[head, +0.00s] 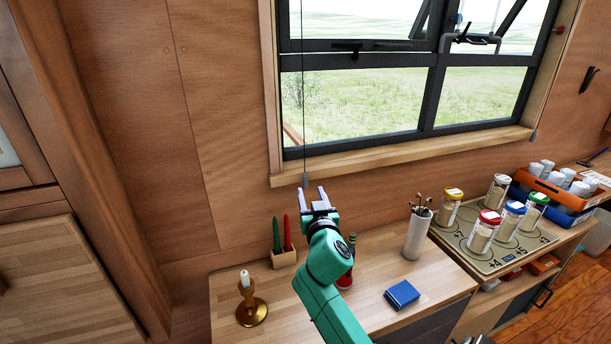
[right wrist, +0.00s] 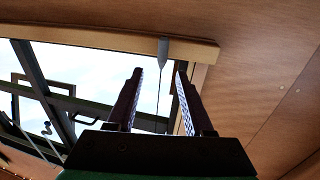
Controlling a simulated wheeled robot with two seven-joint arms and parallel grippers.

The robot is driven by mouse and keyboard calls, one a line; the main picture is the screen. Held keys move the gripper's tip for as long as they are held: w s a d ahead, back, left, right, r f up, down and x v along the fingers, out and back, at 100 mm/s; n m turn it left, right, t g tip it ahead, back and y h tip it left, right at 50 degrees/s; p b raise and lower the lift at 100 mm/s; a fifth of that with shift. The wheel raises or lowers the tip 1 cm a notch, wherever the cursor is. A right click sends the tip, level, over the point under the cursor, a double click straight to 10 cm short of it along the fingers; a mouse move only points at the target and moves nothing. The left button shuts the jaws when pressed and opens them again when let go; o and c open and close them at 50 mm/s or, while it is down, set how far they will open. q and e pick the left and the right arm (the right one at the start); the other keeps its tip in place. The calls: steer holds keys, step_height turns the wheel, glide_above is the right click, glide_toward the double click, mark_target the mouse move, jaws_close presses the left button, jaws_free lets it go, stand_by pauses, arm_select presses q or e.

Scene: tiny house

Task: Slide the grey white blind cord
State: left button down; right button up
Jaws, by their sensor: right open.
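The blind cord (head: 304,110) is a thin dark line hanging down in front of the window's left part. A small grey pull (head: 305,180) is at its lower end. My right gripper (head: 313,190) is open and just under the pull, with its fingers pointing up at it. In the right wrist view, the grey pull (right wrist: 163,50) shows just beyond the fingertips, and the cord runs in the picture between the two open fingers (right wrist: 158,74). I cannot tell how far the cord is from the fingers in depth. My left gripper is not in view.
The wooden window sill (head: 400,152) is behind the cord. On the counter below are a candle holder (head: 251,308), a block with green and red candles (head: 283,258), a blue box (head: 402,295), a utensil cup (head: 418,236) and several jars. The wall left of the cord is clear.

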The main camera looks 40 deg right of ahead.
mark_target(305, 181)
steer(key=x, duration=0.7)
steer(key=shift+w+a+f+p, duration=0.1)
steer(key=shift+a+f+p, duration=0.15)
steer(key=shift+p, duration=0.1)
steer(key=shift+w+d, duration=0.15)
steer(key=shift+r, duration=0.1)
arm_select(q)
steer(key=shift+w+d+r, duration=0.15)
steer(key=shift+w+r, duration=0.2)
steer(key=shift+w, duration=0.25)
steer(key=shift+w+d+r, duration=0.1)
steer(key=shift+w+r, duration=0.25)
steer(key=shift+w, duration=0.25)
arm_select(e)
jaws_close()
